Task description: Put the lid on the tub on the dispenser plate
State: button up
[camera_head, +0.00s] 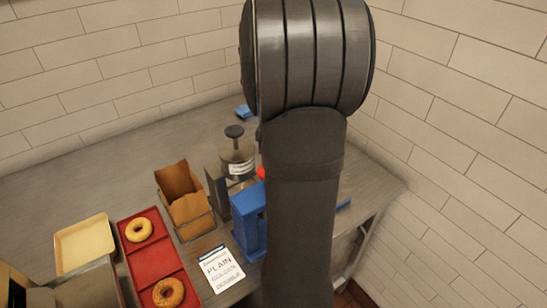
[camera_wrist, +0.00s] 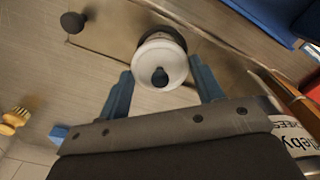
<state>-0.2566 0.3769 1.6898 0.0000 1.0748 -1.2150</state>
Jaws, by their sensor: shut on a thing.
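In the wrist view, my gripper (camera_wrist: 160,70) has its two blue fingers on either side of a round white lid (camera_wrist: 144,71) with a dark knob in its middle. It is shut on this lid. A dark round rim (camera_wrist: 165,33) shows just beyond the lid's far edge; it may be the tub, and I cannot tell if the lid touches it. In the head view, my arm hides the gripper and the lid.
Left of my arm are a blue stand (camera_head: 248,222), a brown paper bag (camera_head: 188,205), a PLAIN card (camera_head: 218,270), a red tray (camera_head: 150,259) with bagels and a pale yellow tray (camera_head: 82,243). The back left counter is clear. A brush (camera_wrist: 14,120) shows in the wrist view.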

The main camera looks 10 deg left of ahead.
jog(key=o, duration=1)
jog(key=shift+o, duration=0.5)
jog(key=shift+o, duration=1.1)
jog(key=shift+r, duration=3.5)
grip_shut()
